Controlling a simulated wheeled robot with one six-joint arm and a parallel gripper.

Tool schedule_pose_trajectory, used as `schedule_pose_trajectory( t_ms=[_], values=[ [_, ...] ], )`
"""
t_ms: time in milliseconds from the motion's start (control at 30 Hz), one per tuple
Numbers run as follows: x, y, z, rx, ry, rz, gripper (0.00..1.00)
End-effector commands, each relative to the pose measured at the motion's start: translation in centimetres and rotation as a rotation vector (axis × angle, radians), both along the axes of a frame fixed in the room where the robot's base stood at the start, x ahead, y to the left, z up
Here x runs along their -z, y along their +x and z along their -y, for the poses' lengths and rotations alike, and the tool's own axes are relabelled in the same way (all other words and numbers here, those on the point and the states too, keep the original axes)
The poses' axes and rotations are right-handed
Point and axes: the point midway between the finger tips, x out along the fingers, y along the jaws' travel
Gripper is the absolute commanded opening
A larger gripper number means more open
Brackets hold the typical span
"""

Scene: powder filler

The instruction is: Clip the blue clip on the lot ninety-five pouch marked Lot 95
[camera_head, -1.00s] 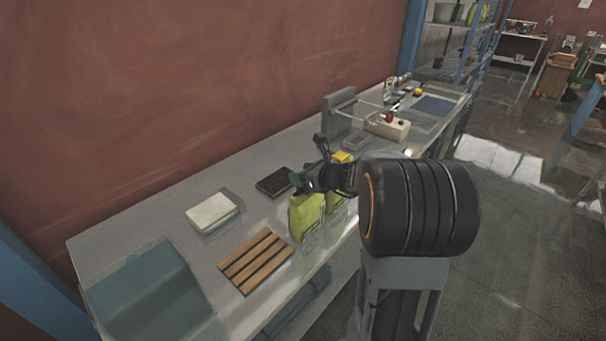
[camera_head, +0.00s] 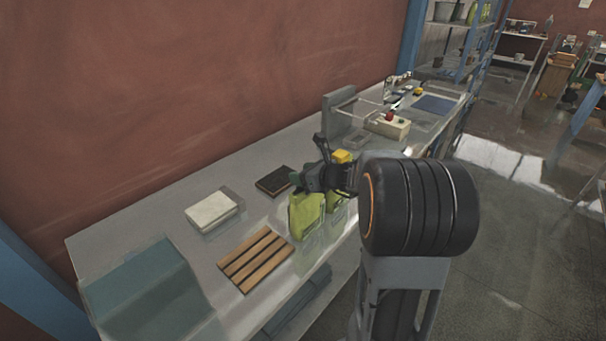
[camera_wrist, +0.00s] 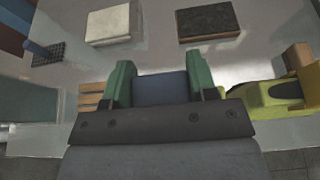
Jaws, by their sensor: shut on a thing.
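My gripper (camera_wrist: 160,82), with green fingers, is shut on the blue clip (camera_wrist: 160,90), which shows between the fingers in the wrist view. In the head view my gripper (camera_head: 300,182) is right at the top of the nearer yellow-green pouch (camera_head: 305,216), which stands upright at the bench's front edge. I cannot tell whether the clip touches it. A second yellow-green pouch (camera_head: 336,203) stands just behind, partly hidden by my arm. A yellow block-like piece (camera_head: 342,156) shows above it. In the wrist view a yellow-green pouch (camera_wrist: 258,94) lies to the right. No lot marking is readable.
A slatted wooden rack (camera_head: 256,260) lies in front of the pouches. A white block (camera_head: 211,211) and a dark tray (camera_head: 274,181) lie toward the wall. A teal translucent mat or box (camera_head: 150,290) fills the near left. A machine with a red button (camera_head: 388,124) stands farther along.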

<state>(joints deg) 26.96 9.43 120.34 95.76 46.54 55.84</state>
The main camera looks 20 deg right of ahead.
Motion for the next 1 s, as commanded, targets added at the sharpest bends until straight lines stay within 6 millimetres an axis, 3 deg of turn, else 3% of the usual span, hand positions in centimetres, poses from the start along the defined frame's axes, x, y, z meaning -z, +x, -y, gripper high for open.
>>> schedule_pose_trajectory(
  t_ms=[667, 700, 1000],
  values=[
    [1.12, 0.0, 0.0, 0.0, 0.0, 0.0, 0.3],
    [1.06, 0.0, 0.0, 0.0, 0.0, 0.0, 0.55],
    [1.03, 0.0, 0.0, 0.0, 0.0, 0.0, 0.82]
  ],
)
